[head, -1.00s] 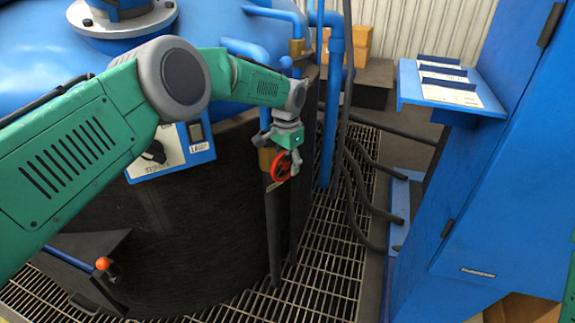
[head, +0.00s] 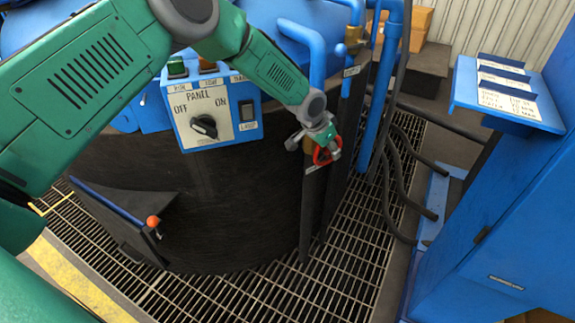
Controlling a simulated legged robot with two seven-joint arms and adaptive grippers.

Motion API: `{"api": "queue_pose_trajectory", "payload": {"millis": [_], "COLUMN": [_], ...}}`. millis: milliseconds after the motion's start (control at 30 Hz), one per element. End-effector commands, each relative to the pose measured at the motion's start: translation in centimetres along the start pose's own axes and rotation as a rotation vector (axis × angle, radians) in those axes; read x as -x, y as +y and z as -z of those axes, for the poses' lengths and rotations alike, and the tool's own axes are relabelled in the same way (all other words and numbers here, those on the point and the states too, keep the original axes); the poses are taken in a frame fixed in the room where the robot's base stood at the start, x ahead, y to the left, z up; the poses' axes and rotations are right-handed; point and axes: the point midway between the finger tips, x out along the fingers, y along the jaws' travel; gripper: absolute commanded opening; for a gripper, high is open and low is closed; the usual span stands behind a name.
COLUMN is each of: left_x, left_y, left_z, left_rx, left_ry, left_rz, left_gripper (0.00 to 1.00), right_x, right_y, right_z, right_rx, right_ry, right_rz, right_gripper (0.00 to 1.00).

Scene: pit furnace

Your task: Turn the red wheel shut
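The red wheel (head: 321,156) sits on a dark vertical pipe at the right side of the black furnace body. My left gripper (head: 324,150) is at the wheel, and its grey fingers lie around or against the rim. The fingers partly cover the wheel. The view is too small to tell whether they are closed on it. My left arm reaches in from the upper left. My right gripper is not in view.
A blue control panel (head: 211,112) with a black knob is on the furnace, left of the wheel. A lever with an orange knob (head: 153,221) stands lower left. Blue pipes and dark hoses (head: 405,190) run right of the wheel.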

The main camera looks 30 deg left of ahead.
Motion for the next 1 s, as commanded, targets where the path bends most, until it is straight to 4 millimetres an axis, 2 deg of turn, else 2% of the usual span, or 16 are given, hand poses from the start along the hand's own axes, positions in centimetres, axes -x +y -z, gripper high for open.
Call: {"api": "queue_pose_trajectory", "payload": {"millis": [300,533,1000], "left_x": [-0.1,-0.2,-0.3], "left_y": [-0.1,0.0,-0.1], "left_z": [-0.4,-0.5,-0.8], "left_rx": [0.0,0.002,0.005], "left_ry": [0.237,0.425,0.879], "left_rz": [0.0,0.0,0.0], "left_gripper": [0.34,0.34,0.34], "right_x": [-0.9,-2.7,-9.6], "right_y": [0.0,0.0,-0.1], "right_z": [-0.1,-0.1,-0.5], "right_rx": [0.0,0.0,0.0], "right_ry": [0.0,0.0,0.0], "right_rz": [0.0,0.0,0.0], "right_gripper": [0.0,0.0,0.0]}}
